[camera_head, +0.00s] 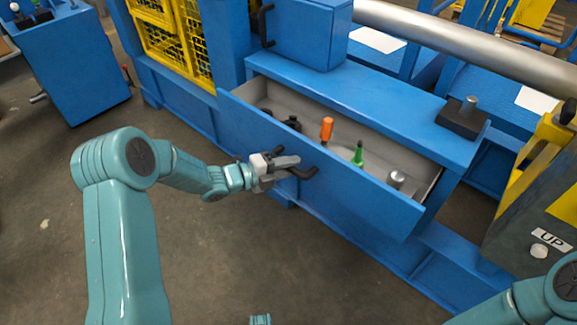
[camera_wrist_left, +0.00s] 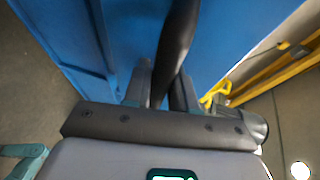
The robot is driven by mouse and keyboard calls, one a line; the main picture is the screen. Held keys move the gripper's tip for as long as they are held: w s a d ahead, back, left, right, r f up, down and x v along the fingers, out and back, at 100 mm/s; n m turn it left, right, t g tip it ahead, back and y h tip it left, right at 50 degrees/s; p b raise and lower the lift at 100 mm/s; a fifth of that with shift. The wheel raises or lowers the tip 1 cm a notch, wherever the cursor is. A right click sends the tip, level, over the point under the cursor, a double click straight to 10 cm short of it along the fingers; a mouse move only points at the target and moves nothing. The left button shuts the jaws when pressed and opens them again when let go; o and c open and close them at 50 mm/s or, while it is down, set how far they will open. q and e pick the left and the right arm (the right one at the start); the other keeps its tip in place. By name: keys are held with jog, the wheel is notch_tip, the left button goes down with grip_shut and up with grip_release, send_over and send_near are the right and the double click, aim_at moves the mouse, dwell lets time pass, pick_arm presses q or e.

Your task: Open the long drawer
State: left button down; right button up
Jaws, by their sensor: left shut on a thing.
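The long drawer (camera_head: 330,185) is blue and stands pulled out of the blue machine frame, its grey inside showing. It holds an orange-handled tool (camera_head: 326,130), a green tool (camera_head: 358,155), a grey metal cylinder (camera_head: 396,179) and dark parts (camera_head: 292,123) at the left end. My left gripper (camera_head: 288,166) is at the drawer's front and shut on its black handle (camera_head: 303,173). In the left wrist view the dark handle (camera_wrist_left: 178,45) runs between the fingers (camera_wrist_left: 160,88). My right gripper is not in view; only part of my right arm shows at the lower right.
A blue box (camera_head: 300,35) with a black handle sits above the drawer's left end. A dark block with a metal pin (camera_head: 465,115) stands on the ledge at right. A grey and yellow unit marked UP (camera_head: 540,215) stands at the right. The floor before the drawer is clear.

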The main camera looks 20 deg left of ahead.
pick_arm(q)
jog(key=c, duration=1)
grip_release()
jog(key=p+v, duration=0.3)
jog(key=v, duration=1.3)
jog(key=shift+s+r, duration=0.1)
jog(key=shift+r, duration=0.1)
